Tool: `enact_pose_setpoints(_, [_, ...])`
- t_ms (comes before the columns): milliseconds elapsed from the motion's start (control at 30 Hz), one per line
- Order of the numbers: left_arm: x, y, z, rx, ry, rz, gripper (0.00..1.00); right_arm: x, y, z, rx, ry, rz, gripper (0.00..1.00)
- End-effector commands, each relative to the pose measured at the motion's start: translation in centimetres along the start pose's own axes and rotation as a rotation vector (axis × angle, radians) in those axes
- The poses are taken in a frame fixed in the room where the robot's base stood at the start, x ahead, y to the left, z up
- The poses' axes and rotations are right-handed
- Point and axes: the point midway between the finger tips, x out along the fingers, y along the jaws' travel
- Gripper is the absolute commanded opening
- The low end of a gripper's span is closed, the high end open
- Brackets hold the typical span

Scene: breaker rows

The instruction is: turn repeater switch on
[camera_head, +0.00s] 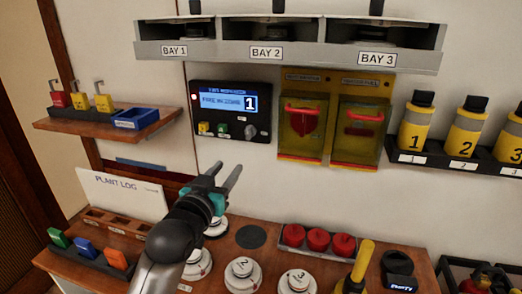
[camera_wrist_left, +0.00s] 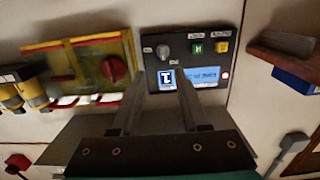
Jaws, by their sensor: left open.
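A black control panel (camera_head: 231,138) is on the wall, with a lit blue display (camera_head: 221,101), a white "1" tag, a yellow button (camera_head: 204,128), a green button (camera_head: 222,129) and a round dark knob (camera_head: 250,131). Its small labels are unreadable, so I cannot tell which control is the repeater switch. My left gripper (camera_head: 225,172) is open and empty, below the panel and apart from it. The left wrist view shows the panel upside down, with its knob (camera_wrist_left: 162,51) beyond the open left fingers (camera_wrist_left: 161,84). My right gripper is out of view.
Yellow covered boxes (camera_head: 303,125) adjoin the panel's right side. A grey bay shelf (camera_head: 290,54) overhangs it. A wooden shelf (camera_head: 160,125) juts out at left. White round knobs (camera_head: 243,274), red knobs (camera_head: 318,238) and a yellow lever (camera_head: 363,262) stand on the desk below.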

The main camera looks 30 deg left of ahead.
Motion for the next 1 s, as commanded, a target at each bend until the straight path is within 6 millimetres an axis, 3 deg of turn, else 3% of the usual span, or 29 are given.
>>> enact_pose_setpoints(100, [0.1, -0.6, -1.9, -0.006, 0.051, -0.01, 0.45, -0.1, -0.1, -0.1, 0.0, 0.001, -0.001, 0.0])
enact_pose_setpoints(267, [1.5, -0.6, -2.0, -0.007, 0.052, -0.01, 0.45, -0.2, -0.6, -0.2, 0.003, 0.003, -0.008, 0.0])
enact_pose_setpoints(1000, [12.4, -0.7, -2.4, -0.006, 0.048, -0.01, 0.45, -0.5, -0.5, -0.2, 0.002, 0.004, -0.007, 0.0])
